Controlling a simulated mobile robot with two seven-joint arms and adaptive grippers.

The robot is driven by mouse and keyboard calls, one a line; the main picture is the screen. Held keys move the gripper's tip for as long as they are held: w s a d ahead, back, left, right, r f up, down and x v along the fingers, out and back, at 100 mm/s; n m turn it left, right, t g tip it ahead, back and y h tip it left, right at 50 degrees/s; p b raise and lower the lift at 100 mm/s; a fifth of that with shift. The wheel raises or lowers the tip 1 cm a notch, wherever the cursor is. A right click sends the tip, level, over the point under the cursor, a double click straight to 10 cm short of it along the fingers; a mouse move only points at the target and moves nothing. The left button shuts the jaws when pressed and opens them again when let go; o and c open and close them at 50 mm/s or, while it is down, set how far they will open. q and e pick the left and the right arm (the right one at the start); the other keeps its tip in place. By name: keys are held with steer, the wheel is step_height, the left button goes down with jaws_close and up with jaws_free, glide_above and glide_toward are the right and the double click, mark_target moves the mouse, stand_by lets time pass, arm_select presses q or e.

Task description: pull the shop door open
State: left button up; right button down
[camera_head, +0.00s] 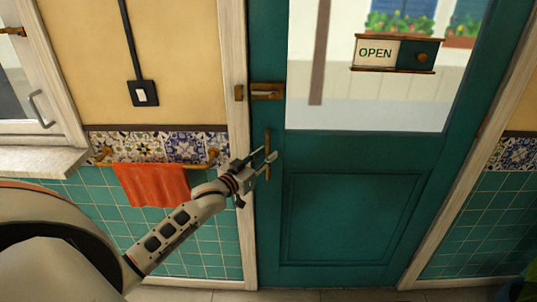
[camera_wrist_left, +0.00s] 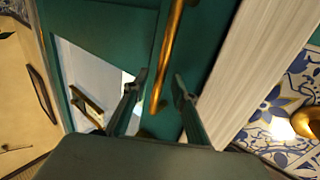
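The teal shop door (camera_head: 345,215) stands shut in its white frame, with a glass pane in its upper part. A vertical brass pull handle (camera_head: 267,150) is on its left side, below a brass latch (camera_head: 266,91). My left gripper (camera_head: 262,164) is at the handle's lower half. In the left wrist view the fingers (camera_wrist_left: 160,80) are apart and the brass bar (camera_wrist_left: 171,45) runs between them; neither finger clearly touches it. How deep the bar sits between the fingers is hard to tell. My right gripper is not in view.
An orange towel (camera_head: 153,184) hangs on a brass rail left of the door, beside my left forearm. A window sill (camera_head: 40,161) juts out at the far left. An OPEN sign (camera_head: 376,52) hangs on the glass. A light switch (camera_head: 143,94) is on the wall.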

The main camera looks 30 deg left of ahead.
arm_select(q)
steer(key=shift+w, duration=0.8)
steer(key=shift+c, duration=0.4)
jaws_close()
steer(key=shift+s+d, duration=0.1)
steer(key=shift+d, duration=0.05)
